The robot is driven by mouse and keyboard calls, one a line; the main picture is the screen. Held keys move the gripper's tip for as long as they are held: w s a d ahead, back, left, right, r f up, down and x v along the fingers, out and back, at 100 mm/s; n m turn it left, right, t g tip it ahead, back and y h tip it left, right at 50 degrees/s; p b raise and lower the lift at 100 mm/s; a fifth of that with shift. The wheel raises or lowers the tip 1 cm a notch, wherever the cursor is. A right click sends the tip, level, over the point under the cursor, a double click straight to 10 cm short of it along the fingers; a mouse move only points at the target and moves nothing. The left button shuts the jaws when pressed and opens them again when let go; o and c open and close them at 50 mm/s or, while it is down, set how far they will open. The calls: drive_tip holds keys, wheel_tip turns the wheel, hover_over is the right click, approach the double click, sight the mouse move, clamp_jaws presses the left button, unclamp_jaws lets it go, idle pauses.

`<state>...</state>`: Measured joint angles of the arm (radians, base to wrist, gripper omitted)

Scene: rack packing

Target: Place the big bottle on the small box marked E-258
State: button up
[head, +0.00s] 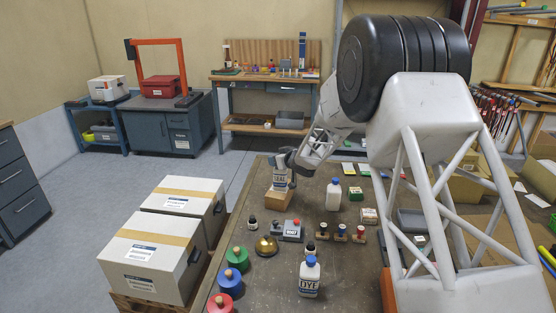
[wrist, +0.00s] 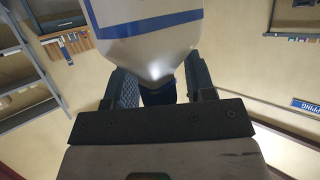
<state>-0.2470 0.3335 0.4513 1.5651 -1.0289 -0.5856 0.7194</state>
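A white bottle with a printed label (head: 280,179), which I take to be the big bottle, is upright below my gripper (head: 284,161). In the wrist view the white and blue bottle (wrist: 150,45) fills the top middle, and its dark cap is between the two fingers of my gripper (wrist: 160,88). The fingers look shut on the cap. A small brown box (head: 279,199) is directly under the bottle. The bottle's base meets the box top in the picture; I cannot tell whether it rests there or hangs just above. No marking on the box is readable.
Other white bottles stand on the table (head: 340,245): one with a blue cap (head: 334,195) and one marked DYE (head: 309,279). Stamps (head: 341,232), a brass bell (head: 266,246) and coloured round pots (head: 237,258) are nearby. Two large white boxes (head: 150,260) stand at the left.

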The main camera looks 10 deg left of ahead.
drive_tip(key=shift+r, duration=0.15)
drive_tip(key=shift+s+d+r, duration=0.2)
drive_tip(key=shift+s+d, duration=0.05)
drive_tip(key=shift+v, duration=5.6)
drive_tip(key=shift+r, duration=0.1)
drive_tip(key=s+d+r+m+t+h, duration=0.2)
drive_tip(key=s+d+r+m+h, duration=0.3)
drive_tip(key=s+d+r, duration=0.5)
drive_tip(key=s+d+r+m+g+h, duration=0.2)
drive_tip(key=s+d+r+h, duration=0.25)
drive_tip(key=s+d, duration=0.75)
drive_tip(key=s+d+f+g, duration=0.1)
drive_tip(key=s+g, duration=0.1)
drive_tip(key=s, duration=1)
drive_tip(key=s+d+f+m+g, duration=0.1)
drive_tip(key=s+g, duration=0.1)
drive_tip(key=s, duration=1)
drive_tip(key=s+d+f+m+g, duration=0.1)
drive_tip(key=s+g, duration=0.2)
drive_tip(key=s, duration=0.9)
drive_tip(key=shift+d+f, duration=0.1)
drive_tip(key=shift+f, duration=0.05)
